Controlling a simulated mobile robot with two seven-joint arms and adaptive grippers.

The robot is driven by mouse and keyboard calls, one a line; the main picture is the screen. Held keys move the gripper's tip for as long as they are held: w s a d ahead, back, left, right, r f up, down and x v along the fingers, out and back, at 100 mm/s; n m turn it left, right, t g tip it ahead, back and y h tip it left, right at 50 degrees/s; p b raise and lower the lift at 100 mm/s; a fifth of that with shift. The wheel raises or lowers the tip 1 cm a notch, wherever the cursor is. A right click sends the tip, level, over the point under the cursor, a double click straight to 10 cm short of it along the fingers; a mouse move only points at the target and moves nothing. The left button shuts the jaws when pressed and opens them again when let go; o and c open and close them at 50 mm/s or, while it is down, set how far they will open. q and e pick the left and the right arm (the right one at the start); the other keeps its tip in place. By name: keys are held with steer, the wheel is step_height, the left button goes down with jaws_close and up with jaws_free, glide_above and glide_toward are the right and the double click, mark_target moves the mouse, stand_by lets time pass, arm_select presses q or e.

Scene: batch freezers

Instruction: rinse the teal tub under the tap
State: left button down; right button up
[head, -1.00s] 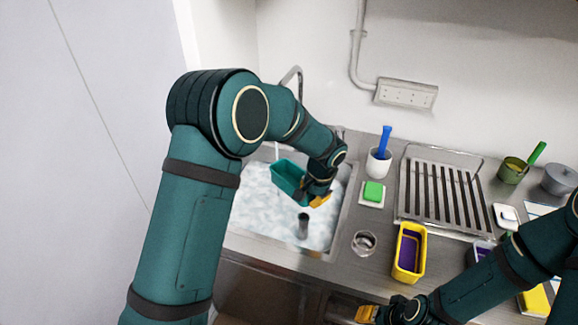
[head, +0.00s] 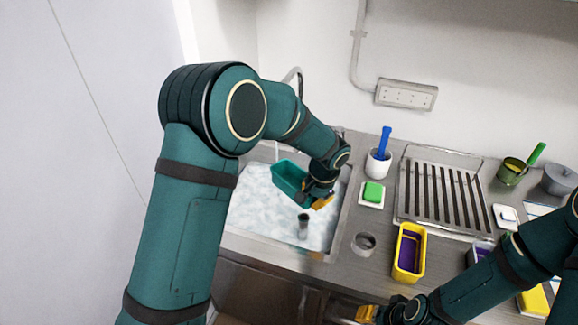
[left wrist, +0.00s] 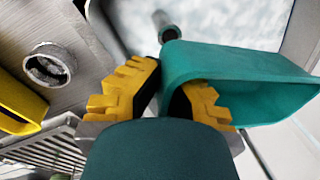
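The teal tub (head: 289,178) is held in the air over the foamy sink (head: 262,220), its open side up and slightly tilted in the head view. My left gripper (head: 321,201) is shut on the tub's wall. In the left wrist view, its yellow fingers (left wrist: 168,95) lie on both sides of the teal tub's wall (left wrist: 235,85). The tap (head: 292,74) rises behind the sink, partly hidden by my left arm. A thin pale stream (head: 277,150) shows close to the tub's far left end. My right gripper (head: 366,314) is low at the front; its opening is unclear.
A grey upright pipe (head: 303,226) stands in the sink. Right of the sink are a green sponge (head: 373,191), a white pot with a blue-handled tool (head: 378,163), a metal ring (head: 364,243), a yellow tub (head: 409,252) and a drying rack (head: 438,195).

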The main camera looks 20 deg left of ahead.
arm_select(q)
steer(key=s+r, duration=0.1)
steer(key=s+d, duration=0.1)
steer(key=s+r, duration=0.1)
steer(key=shift+d+r+p, duration=0.3)
steer(key=shift+r, duration=0.05)
stand_by(0.5)
